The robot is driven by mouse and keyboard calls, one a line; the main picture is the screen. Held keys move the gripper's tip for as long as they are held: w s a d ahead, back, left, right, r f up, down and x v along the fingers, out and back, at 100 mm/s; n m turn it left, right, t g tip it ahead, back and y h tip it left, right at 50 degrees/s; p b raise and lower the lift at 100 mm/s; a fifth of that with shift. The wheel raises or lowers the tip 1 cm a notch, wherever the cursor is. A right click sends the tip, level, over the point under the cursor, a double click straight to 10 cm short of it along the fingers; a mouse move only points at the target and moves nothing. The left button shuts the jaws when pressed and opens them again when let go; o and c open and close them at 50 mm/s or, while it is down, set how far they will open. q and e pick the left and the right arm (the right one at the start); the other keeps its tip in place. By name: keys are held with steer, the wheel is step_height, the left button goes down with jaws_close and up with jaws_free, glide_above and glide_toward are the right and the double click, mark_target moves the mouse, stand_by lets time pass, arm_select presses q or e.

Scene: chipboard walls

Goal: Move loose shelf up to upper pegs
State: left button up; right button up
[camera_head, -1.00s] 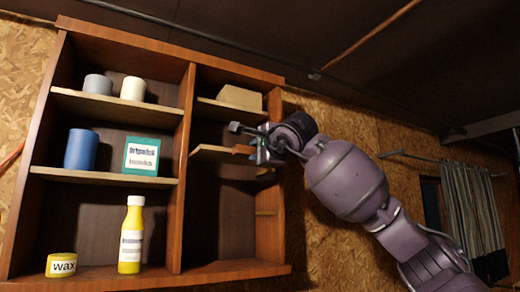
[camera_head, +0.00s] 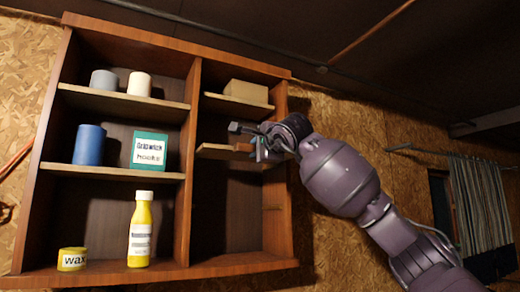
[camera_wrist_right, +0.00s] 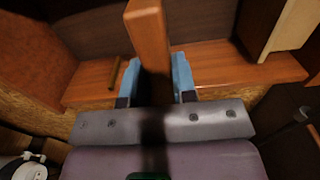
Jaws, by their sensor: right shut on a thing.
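The loose shelf (camera_head: 218,152) is a short wooden board in the right column of the cabinet, below the fixed upper shelf (camera_head: 232,105). My right gripper (camera_head: 258,149) reaches in from the right and is shut on the shelf near its right end. In the right wrist view the blue fingertips (camera_wrist_right: 158,78) sit on both sides of the shelf (camera_wrist_right: 148,35). A small support strip (camera_head: 271,209) shows on the right inner wall, below the shelf; it also shows in the wrist view (camera_wrist_right: 115,73). Upper pegs cannot be made out. My left gripper is not in view.
A tan box (camera_head: 246,92) stands on the fixed upper shelf. The left column holds a blue cup (camera_head: 89,145), a green box (camera_head: 149,150), a yellow bottle (camera_head: 140,230) and a wax tin (camera_head: 72,259). The space below the loose shelf is empty.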

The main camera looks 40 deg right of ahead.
steer(key=shift+w+d, duration=0.1)
steer(key=shift+w, duration=0.3)
steer(key=shift+w, duration=0.1)
stand_by(0.5)
steer(key=shift+x, duration=1.65)
steer(key=shift+w, duration=0.1)
steer(key=shift+w+d, duration=0.15)
steer(key=shift+w, duration=0.25)
steer(key=shift+x, duration=1.1)
stand_by(0.8)
steer(key=o, duration=0.8)
steer(key=shift+w, duration=0.1)
